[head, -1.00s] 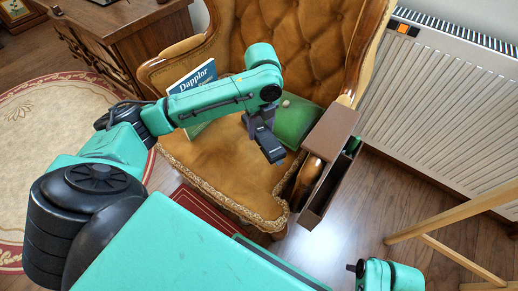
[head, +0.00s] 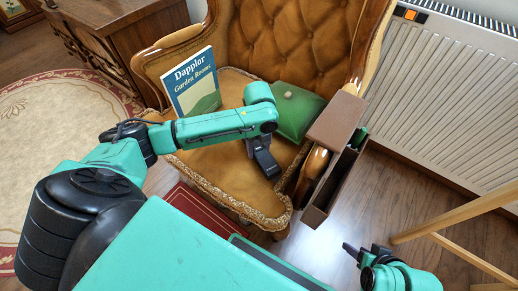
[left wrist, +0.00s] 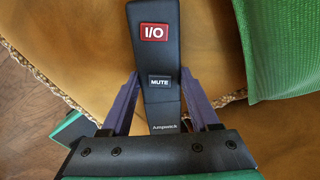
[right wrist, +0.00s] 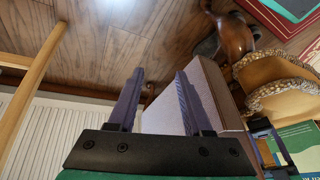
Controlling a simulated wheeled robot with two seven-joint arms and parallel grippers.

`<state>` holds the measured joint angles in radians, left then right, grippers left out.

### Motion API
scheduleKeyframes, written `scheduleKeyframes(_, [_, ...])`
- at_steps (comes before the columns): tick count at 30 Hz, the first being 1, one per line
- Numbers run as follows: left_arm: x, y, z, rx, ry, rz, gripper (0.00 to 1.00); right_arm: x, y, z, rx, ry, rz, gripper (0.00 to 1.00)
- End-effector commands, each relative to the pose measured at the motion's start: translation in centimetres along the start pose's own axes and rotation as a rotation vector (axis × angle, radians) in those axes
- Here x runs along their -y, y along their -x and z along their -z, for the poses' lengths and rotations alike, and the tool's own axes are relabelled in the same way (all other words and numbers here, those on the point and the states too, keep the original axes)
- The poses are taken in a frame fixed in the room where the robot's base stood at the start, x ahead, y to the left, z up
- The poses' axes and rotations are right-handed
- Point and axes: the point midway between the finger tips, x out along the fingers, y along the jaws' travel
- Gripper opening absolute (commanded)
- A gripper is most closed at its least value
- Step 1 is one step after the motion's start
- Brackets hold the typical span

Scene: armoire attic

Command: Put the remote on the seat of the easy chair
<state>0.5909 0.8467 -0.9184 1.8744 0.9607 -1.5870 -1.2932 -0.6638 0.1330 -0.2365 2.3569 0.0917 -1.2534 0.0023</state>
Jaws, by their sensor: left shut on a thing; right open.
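The remote (left wrist: 158,70) is dark, with a red I/O button and a MUTE button. My left gripper (left wrist: 158,82) is shut on it, with one finger on each side. In the head view, the left gripper (head: 264,160) is over the seat of the easy chair (head: 215,168), near its front right part. I cannot tell whether the remote touches the seat. The chair has tan upholstery, a tufted back and carved wooden arms. My right gripper (right wrist: 157,95) is open and empty; in the head view (head: 358,254) it is low over the floor, right of the chair.
A Dapplor book (head: 193,82) stands on the seat's left side, and a green cushion-like item (head: 297,112) lies at its back right. A brown organiser (head: 335,118) hangs over the right arm. A radiator (head: 445,105) and wooden legs (head: 465,215) are at right.

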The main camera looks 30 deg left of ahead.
Motion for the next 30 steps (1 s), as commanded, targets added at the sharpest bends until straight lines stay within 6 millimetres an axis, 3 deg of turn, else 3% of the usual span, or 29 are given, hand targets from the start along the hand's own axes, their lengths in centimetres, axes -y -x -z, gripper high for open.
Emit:
scheduleKeyframes(6, [0.0,-0.1,0.0,0.000,0.001,0.000,0.00,-0.1,0.3,0.0,0.009,-0.001,-0.004,0.50])
scheduleKeyframes(7, [0.0,-0.2,0.0,0.000,0.001,-0.001,0.66,-0.1,0.3,-0.1,0.010,-0.002,-0.005,0.50])
scheduleKeyframes(9, [0.0,-0.2,0.0,0.000,0.001,0.000,0.92,-0.1,0.3,0.0,0.009,-0.001,-0.005,0.50])
scheduleKeyframes(21, [0.0,0.3,0.0,0.000,0.000,0.002,0.92,-0.1,0.2,0.1,0.003,-0.001,-0.003,0.50])
scheduleKeyframes(30, [0.1,4.8,0.0,0.001,0.001,0.003,0.92,-2.2,4.6,-1.5,0.184,-0.034,-0.071,0.50])
